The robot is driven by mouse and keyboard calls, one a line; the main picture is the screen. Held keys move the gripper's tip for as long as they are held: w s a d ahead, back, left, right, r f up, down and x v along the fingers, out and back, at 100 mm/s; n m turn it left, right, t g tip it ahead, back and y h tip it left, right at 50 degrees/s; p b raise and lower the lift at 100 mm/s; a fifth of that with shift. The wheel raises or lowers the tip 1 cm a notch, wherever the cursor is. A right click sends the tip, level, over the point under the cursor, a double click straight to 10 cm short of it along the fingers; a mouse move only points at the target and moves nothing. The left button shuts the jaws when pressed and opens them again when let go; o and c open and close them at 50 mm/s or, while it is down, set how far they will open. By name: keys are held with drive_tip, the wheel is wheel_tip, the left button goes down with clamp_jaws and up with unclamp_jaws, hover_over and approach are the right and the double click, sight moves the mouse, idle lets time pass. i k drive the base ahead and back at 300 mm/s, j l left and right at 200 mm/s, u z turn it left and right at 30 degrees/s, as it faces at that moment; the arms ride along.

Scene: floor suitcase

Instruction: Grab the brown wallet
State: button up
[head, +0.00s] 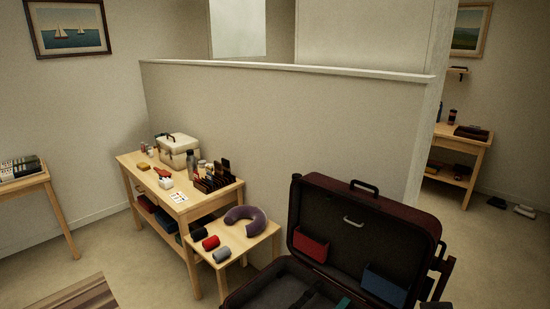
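I cannot single out a brown wallet with certainty. On the wooden table (201,213) by the half wall, several dark brown and reddish upright items (212,182) stand close together at the right end; they are too small to tell apart. A small orange-brown item (143,166) lies near the table's left end. On the far right table, a dark brown flat item (471,132) lies on top; what it is cannot be told. My gripper is not in view.
An open dark suitcase (395,214) stands at front right. A low side table (249,244) holds a purple neck pillow (246,220) and several rolls. A cream case (179,153) sits on the wooden table. The half wall (290,120) runs behind.

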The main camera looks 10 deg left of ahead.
sight(218, 170)
drive_tip(key=i+j+z, duration=0.15)
drive_tip(key=j+z, duration=0.3)
drive_tip(key=j, duration=1.25)
drive_tip(key=k+j+z, duration=0.1)
drive_tip(key=j+z, duration=0.4)
drive_tip(key=j, duration=1.25)
drive_tip(key=i+j+z, duration=0.2)
drive_tip(key=j+z, duration=0.2)
drive_tip(key=j, duration=1.25)
drive_tip(key=j+z, duration=0.4)
drive_tip(key=j, duration=2.1)
